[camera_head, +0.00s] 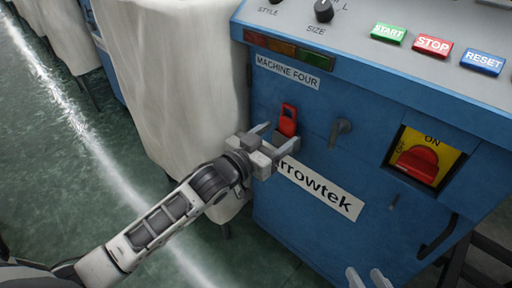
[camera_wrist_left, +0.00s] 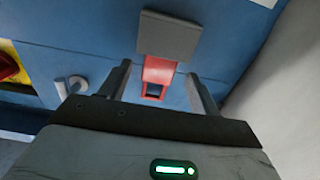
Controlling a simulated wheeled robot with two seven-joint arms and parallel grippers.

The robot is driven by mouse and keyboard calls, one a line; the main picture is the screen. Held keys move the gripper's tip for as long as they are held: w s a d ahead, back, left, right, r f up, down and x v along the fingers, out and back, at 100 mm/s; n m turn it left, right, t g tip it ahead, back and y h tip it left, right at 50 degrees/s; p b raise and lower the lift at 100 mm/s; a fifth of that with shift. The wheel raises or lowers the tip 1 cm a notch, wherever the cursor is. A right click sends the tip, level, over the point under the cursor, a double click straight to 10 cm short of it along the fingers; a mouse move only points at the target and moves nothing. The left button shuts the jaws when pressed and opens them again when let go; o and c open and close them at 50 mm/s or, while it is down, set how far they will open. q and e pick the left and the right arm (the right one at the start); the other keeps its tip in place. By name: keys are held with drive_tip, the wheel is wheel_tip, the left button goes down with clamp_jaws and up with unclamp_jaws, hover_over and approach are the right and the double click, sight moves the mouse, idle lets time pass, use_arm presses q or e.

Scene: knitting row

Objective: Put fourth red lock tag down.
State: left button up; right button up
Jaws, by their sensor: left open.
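The red lock tag (camera_head: 288,120) stands upright at a small grey holder (camera_head: 281,139) on the blue front of the machine marked MACHINE FOUR. In the left wrist view the tag (camera_wrist_left: 158,72) shows against the grey block (camera_wrist_left: 168,37), and the picture is turned about upside down. My left gripper (camera_head: 272,142) is open at the holder. In the left wrist view its fingers (camera_wrist_left: 161,88) stand apart, one on each side of the tag, with gaps visible. Only the fingertips of my right gripper (camera_head: 369,279) show at the bottom edge; whether they are shut is unclear.
A grey turn handle (camera_head: 339,131) sticks out right of the tag. Further right is a red switch on a yellow plate (camera_head: 437,144). White fabric (camera_head: 178,85) hangs left of the machine. Push buttons (camera_head: 433,45) sit on the panel above. Green floor lies at left.

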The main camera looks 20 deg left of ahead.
use_arm(q)
drive_tip(key=p+v, duration=0.1)
drive_tip(key=v, duration=0.9)
drive_tip(key=shift+p, duration=0.3)
use_arm(e)
drive_tip(key=shift+d+f+g+h, duration=0.35)
drive_tip(key=shift+f+g, duration=0.25)
drive_tip(key=shift+f, duration=0.15)
use_arm(q)
drive_tip(key=shift+r, duration=0.1)
